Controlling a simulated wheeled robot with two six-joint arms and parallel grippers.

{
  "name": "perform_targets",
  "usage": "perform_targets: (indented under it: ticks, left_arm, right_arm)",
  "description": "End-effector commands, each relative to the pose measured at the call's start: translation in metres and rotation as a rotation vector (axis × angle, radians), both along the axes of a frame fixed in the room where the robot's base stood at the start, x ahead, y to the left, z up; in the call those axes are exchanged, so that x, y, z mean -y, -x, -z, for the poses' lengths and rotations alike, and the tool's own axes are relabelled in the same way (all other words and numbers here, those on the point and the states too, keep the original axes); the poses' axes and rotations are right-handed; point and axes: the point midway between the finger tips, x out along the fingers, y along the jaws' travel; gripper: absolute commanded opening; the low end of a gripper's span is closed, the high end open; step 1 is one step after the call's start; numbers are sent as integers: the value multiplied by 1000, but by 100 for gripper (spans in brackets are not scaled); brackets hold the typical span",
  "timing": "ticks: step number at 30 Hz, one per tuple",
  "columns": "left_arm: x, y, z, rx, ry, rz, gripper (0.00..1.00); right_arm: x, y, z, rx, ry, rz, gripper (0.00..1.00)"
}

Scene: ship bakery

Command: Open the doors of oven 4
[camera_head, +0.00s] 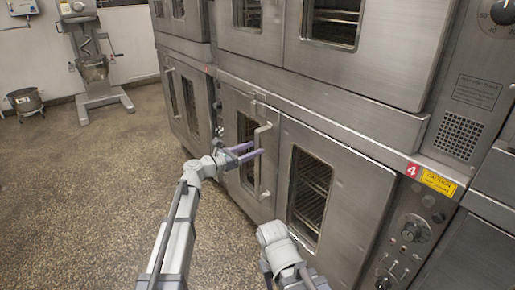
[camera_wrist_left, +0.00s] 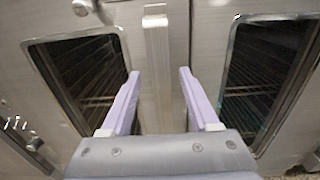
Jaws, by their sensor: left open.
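Oven 4 is the lower steel oven with the red "4" label (camera_head: 412,170) at its right. Its left door (camera_head: 232,115) and right door (camera_head: 345,172) look closed, each with a dark window. A vertical bar handle (camera_head: 264,160) stands where the doors meet. My left gripper (camera_head: 259,153) is open, its pale purple fingers pointing at the handle. In the left wrist view the handle (camera_wrist_left: 158,65) lies ahead between the spread fingertips (camera_wrist_left: 159,73); contact does not show. My right arm (camera_head: 278,240) is low at the bottom centre, and its gripper does not show clearly.
Another oven (camera_head: 375,70) sits above, and a neighbouring oven (camera_head: 185,100) stands to the left. A control panel (camera_head: 408,235) is right of the doors. The speckled floor (camera_head: 90,200) at left is clear, with a mixer (camera_head: 92,65) and a metal bowl (camera_head: 25,100) farther back.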

Motion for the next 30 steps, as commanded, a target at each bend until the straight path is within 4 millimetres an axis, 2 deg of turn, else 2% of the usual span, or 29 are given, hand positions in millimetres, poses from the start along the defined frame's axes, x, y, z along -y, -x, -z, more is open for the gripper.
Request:
perform_targets:
  ticks: [6, 17, 30]
  left_arm:
    - [18, -13, 0, 1, -1, 1, 61]
    - [21, -15, 0, 1, -1, 0, 61]
    - [21, -15, 0, 0, -1, 0, 12]
  right_arm:
    - [0, 0, 0, 0, 0, 0, 50]
    - [0, 0, 0, 0, 0, 0, 50]
    - [0, 0, 0, 0, 0, 0, 50]
